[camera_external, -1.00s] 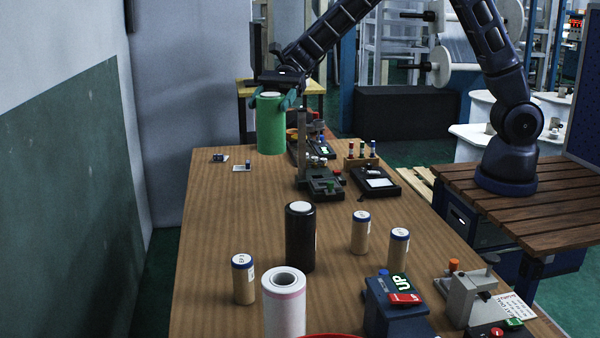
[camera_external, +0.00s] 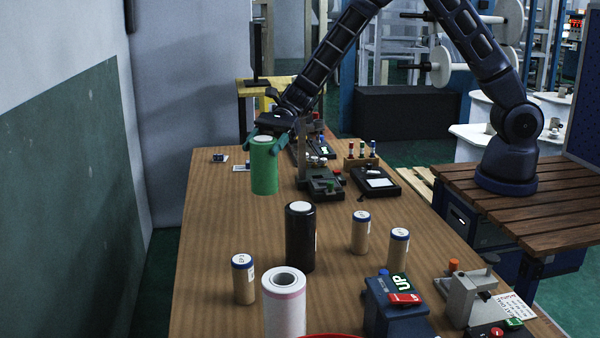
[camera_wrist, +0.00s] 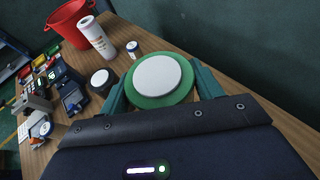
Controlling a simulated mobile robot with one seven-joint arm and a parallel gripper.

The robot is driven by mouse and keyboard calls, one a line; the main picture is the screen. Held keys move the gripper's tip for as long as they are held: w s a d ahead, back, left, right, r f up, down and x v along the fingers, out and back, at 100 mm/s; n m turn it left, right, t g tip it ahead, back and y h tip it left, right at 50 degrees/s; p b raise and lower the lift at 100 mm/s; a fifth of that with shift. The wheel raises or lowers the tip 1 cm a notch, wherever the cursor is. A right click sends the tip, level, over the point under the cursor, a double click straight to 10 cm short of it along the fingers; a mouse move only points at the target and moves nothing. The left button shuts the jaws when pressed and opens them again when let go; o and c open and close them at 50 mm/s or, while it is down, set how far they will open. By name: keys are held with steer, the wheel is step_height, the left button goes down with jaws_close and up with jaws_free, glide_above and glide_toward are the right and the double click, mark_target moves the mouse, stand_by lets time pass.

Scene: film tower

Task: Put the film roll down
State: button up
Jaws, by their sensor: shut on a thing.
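The green film roll (camera_external: 264,168) is upright with a white top, toward the far end of the wooden table (camera_external: 215,225). My gripper (camera_external: 264,141) is shut on it, with one teal finger on each side of its upper part. In the wrist view the film roll (camera_wrist: 158,80) sits between the fingers of my gripper (camera_wrist: 160,88). I cannot tell for sure whether its bottom touches the table or hangs slightly above it.
A black roll (camera_external: 300,237), a white roll (camera_external: 284,305) and several small tan rolls (camera_external: 361,233) stand nearer the camera. A dark device (camera_external: 318,180) stands right of the green roll. The table's left side is mostly clear. A red bucket (camera_wrist: 72,22) shows in the wrist view.

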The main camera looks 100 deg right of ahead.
mark_target(265, 190)
step_height(265, 190, down, 12)
steer(key=shift+f, duration=0.1)
stand_by(0.5)
steer(key=o, duration=1.7)
steer(key=shift+f, duration=0.15)
